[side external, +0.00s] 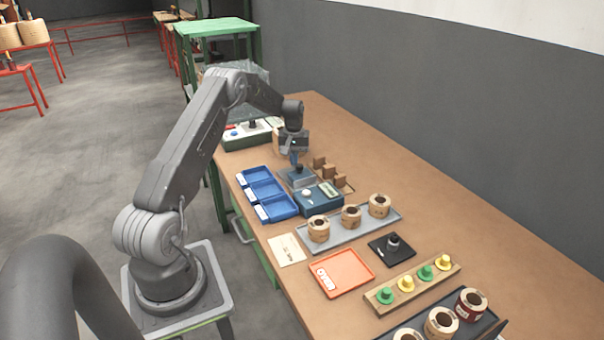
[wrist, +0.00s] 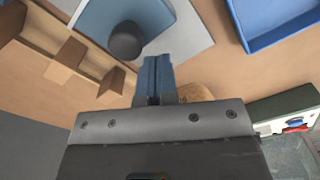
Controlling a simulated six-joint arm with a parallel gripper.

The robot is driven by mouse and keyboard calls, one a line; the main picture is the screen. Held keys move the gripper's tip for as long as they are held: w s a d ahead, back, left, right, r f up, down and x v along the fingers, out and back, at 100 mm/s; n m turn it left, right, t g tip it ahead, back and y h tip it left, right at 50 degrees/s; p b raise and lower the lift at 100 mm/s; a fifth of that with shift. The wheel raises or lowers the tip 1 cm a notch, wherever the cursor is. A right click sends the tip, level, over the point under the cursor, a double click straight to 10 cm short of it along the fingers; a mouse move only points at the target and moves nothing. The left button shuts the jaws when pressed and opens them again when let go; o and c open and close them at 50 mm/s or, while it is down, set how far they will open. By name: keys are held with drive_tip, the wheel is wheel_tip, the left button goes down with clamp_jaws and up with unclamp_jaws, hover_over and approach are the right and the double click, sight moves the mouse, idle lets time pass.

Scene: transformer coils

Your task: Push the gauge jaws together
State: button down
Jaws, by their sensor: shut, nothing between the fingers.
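What looks like the gauge (side external: 290,184) is a pale plate with a blue part, on the bench below my gripper in the side view. In the wrist view, its pale plate (wrist: 193,38) carries a blue block (wrist: 150,12) with a dark round knob (wrist: 125,40). My gripper (side external: 295,163) points down over it. In the wrist view, my gripper (wrist: 157,62) is shut and empty, with its fingertips beside the knob and overlapping the plate edge. I cannot tell whether the fingers touch the gauge. The gap between its jaws cannot be made out.
A blue box with a display (side external: 320,201) stands close by. Blue trays (side external: 263,193) lie to the left and brown blocks (side external: 331,172) to the right. A grey tray with coils (side external: 336,236) and a red tray (side external: 342,272) are nearer the camera.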

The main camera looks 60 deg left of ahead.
sight(300, 165)
drive_tip(key=shift+d, duration=0.1)
idle(0.3)
drive_tip(key=shift+d, duration=2.6)
drive_tip(key=shift+a, duration=0.65)
drive_tip(key=shift+r, duration=3.5)
